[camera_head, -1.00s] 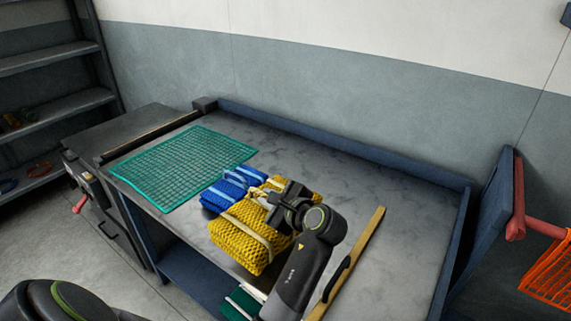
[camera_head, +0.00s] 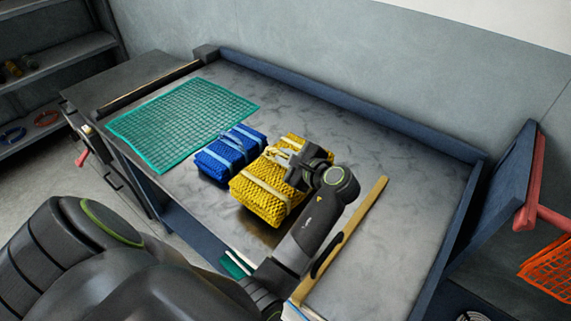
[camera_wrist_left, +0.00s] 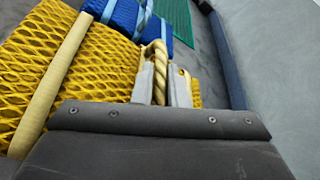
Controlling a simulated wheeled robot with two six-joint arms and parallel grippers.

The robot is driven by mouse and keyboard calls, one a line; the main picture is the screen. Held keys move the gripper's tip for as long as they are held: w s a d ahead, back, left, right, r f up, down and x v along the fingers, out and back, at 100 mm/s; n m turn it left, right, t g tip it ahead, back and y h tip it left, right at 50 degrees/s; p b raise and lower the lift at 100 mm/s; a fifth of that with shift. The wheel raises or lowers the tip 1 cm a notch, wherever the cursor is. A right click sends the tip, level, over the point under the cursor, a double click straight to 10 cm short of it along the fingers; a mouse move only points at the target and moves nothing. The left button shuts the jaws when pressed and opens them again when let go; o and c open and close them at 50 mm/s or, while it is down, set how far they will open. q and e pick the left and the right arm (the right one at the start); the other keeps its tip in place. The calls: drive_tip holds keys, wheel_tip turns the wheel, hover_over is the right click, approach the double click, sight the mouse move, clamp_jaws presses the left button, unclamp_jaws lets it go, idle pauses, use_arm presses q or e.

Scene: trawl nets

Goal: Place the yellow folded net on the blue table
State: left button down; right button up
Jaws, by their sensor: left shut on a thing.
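The yellow folded net (camera_head: 264,196), with pale straps, is at the table's middle, right of the blue folded net (camera_head: 230,154). My left gripper (camera_head: 290,160) is shut on the yellow net's rope loop, which shows twisted between the fingers in the wrist view (camera_wrist_left: 160,72). The yellow net looks level and very low over the table or resting on it; I cannot tell whether its underside touches. The blue table (camera_head: 350,112) has blue raised edges and a worn grey top. My right gripper is not in view.
A green net mat (camera_head: 180,120) lies flat at the table's left. A wooden-edged ruler or bar (camera_head: 352,228) lies right of my left gripper. The right part of the top is clear. An orange basket (camera_head: 548,268) hangs beyond the table's right end.

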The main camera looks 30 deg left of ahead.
sight(284, 169)
use_arm(q)
drive_tip(key=shift+f, duration=1.55)
drive_tip(key=c, duration=1.8)
unclamp_jaws()
drive_tip(key=shift+f, duration=0.15)
drive_tip(key=o, duration=0.3)
drive_tip(key=shift+s, duration=0.1)
drive_tip(key=shift+o, duration=0.2)
